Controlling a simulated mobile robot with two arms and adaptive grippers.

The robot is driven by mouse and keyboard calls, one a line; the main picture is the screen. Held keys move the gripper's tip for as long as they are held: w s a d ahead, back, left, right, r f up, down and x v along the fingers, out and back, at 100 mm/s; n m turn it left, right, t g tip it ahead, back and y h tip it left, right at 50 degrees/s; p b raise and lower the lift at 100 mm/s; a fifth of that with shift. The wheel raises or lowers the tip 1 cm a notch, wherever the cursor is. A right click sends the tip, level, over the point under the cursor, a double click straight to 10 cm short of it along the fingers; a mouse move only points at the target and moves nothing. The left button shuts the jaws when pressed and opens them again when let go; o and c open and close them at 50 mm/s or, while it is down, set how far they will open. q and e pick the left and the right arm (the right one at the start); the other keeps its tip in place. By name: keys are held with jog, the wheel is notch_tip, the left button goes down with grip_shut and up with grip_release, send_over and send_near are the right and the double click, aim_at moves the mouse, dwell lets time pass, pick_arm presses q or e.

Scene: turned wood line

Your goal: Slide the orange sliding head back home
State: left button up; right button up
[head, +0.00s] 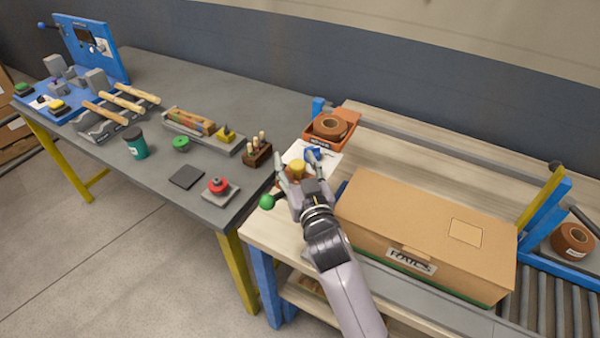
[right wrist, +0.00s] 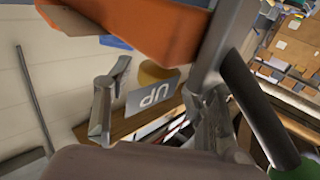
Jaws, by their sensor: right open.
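The orange head (head: 347,125), with a brown tape roll (head: 330,127) on it, is at the left end of the grey rail, behind the carton. My right gripper (head: 297,172) is open, in front of and below it. A green ball knob (head: 266,201) is just left of my fingers. In the right wrist view, a large orange body (right wrist: 140,28) fills the top, close to my fingers (right wrist: 155,110); a black bar with a green end (right wrist: 290,168) is at the right. I cannot tell whether my fingers touch anything. My left gripper is out of view.
A closed carton (head: 430,225) stands right of my gripper on the wooden bench. The grey rail (head: 420,147) runs behind it to a blue post. A roller conveyor (head: 560,295) is at the right. The grey table (head: 205,195) at left holds tools, a red button and a green cup.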

jog(key=s+d, duration=0.2)
jog(key=s, duration=0.9)
jog(key=shift+s, duration=0.3)
jog(key=shift+d, duration=0.1)
jog(key=s+d+f+m+g+h, duration=0.1)
jog(key=s+d+f+g, duration=0.2)
jog(key=d+f, duration=0.15)
jog(key=s+d+f+g+h, duration=0.2)
jog(key=d+f+g, duration=0.15)
jog(key=f, duration=0.25)
jog(key=s+d+f+g, duration=0.3)
jog(key=s+f+g, duration=0.1)
jog(key=s, duration=0.4)
jog(key=s+d+f+g, duration=0.4)
jog(key=s, duration=0.5)
notch_tip(320, 180, down, 26)
jog(key=n+b, duration=0.1)
jog(key=b, duration=0.1)
jog(key=s+d+f+g, duration=0.2)
jog(key=s+f, duration=1.6)
jog(key=shift+d+b, duration=0.35)
jog(key=shift+b, duration=0.05)
